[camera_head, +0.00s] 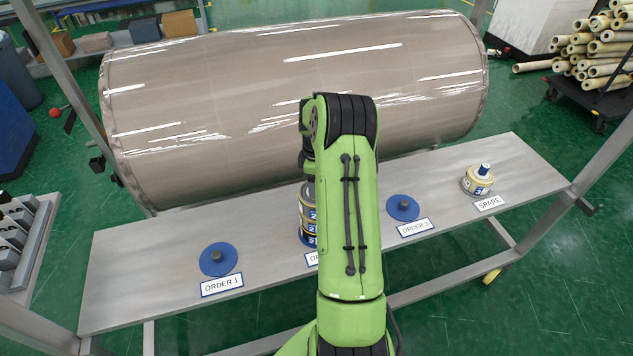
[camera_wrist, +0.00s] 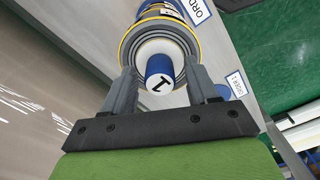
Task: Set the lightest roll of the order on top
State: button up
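My gripper (camera_wrist: 161,72) points down at a roll (camera_wrist: 124,47) with a yellow rim and grey rings, in the wrist view. The roll has a white collar (camera_wrist: 160,46) and a blue knob (camera_wrist: 159,70) marked 1. The two grey fingers stand on either side of the collar; whether they press on it I cannot tell. In the head view, my arm hides the gripper and much of a dark and yellow roll stack (camera_head: 308,215) at the middle place. Blue bases with short posts stand bare at ORDER 1 (camera_head: 218,259) and ORDER 3 (camera_head: 402,208). A cream roll (camera_head: 477,181) with a blue-topped knob sits at SPARE.
The grey bench (camera_head: 150,250) carries name plates along its front edge. A large film-wrapped roll (camera_head: 240,90) lies close behind it. Metal posts stand at both sides. Cardboard tubes (camera_head: 600,45) are piled on a cart at the far right.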

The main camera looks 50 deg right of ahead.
notch_tip(320, 180, up, 16)
jog(key=shift+f+p, duration=0.15)
jog(key=shift+p, duration=0.2)
jog(key=shift+a, duration=0.1)
dwell(0.7)
jog(key=s+a+r+m+t, duration=0.1)
jog(key=s+a+r, duration=0.15)
jog(key=a, duration=0.45)
jog(key=s+a+r+m+t+h+b, duration=0.1)
jog(key=a+r, duration=0.3)
jog(key=a, duration=0.3)
jog(key=s+a+r+m+t, duration=0.1)
jog(key=s+a+r, duration=0.15)
jog(key=a, duration=0.45)
jog(key=s+a+f+m+t, duration=0.1)
jog(key=s+a, duration=0.2)
jog(key=s, duration=0.1)
jog(key=s+a+f+m+b, duration=0.1)
jog(key=s+a, duration=0.3)
jog(key=s, duration=0.1)
jog(key=s+a+f+m+t+y, duration=0.1)
jog(key=s+a+f, duration=0.1)
jog(key=s+a, duration=0.1)
jog(key=shift+s+a+m+t, duration=0.2)
jog(key=shift+s+m+t, duration=0.1)
jog(key=shift+s, duration=0.35)
